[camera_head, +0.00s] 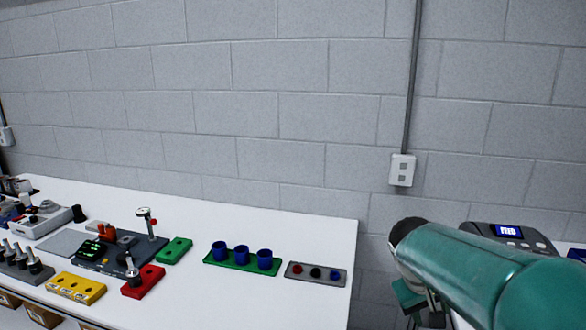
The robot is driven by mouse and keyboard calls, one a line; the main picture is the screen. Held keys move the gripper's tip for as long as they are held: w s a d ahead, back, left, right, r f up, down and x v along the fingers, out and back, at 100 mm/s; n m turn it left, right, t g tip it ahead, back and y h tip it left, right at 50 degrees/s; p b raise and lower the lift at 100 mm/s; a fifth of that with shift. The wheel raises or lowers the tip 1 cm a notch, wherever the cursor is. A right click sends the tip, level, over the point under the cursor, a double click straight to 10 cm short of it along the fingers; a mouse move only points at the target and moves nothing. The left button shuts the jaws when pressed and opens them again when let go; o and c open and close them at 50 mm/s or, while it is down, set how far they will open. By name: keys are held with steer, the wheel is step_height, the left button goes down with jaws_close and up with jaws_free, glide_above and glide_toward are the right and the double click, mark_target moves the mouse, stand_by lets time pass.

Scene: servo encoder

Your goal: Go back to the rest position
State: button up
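My arm, a teal-green cylinder with a dark end cap, fills the lower right of the head view. Part of what looks like my gripper (430,314) shows below it at the bottom edge, mostly hidden by the arm link and cut off by the frame. Its fingers are not clear, so I cannot tell whether it is open or shut or holds anything. It is to the right of the white table (310,230), apart from the objects on it.
The table holds a green tray with blue cups (241,255), a grey plate with buttons (315,273), a dark fixture (120,250), and red (143,282), green (174,250) and yellow (76,288) blocks. A device with a lit screen (508,232) stands behind my arm.

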steer(key=s+a+r+m+t+y, duration=0.1)
steer(key=s+a+r+t+y, duration=0.1)
steer(key=s+a, duration=0.9)
steer(key=s+t+y, duration=0.1)
steer(key=s+y, duration=0.1)
steer(key=s, duration=0.2)
steer(key=shift+s+a+t+y, duration=0.15)
steer(key=shift+a+t+y, duration=0.15)
steer(key=shift+t, duration=0.1)
